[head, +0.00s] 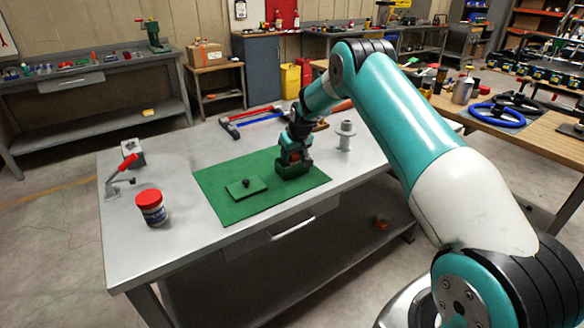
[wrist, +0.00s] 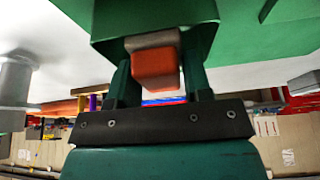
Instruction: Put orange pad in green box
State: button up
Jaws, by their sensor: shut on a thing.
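A green box (head: 293,170) stands on the green mat (head: 215,185), near its right side. My gripper (head: 294,150) points down right over the box and is shut on the orange pad (head: 295,156). In the wrist view the orange pad (wrist: 155,70), with a grey backing, sits between my two dark green fingers at the mouth of the green box (wrist: 205,40). The fingertips and the pad's far end are hidden by the box wall. I cannot tell whether the pad touches the box floor.
A flat green lid (head: 246,188) with a dark knob lies on the mat left of the box. A grey spool (head: 345,136) stands close on the right. A red-capped jar (head: 151,208) and a toggle clamp (head: 120,175) stand at the left. Clamps lie behind.

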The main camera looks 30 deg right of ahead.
aim_at(292, 163)
notch_tip(292, 163, down, 4)
jog(key=shift+b, duration=0.65)
jog(key=shift+r, duration=0.1)
jog(key=o, duration=0.6)
jog(key=shift+o, duration=0.2)
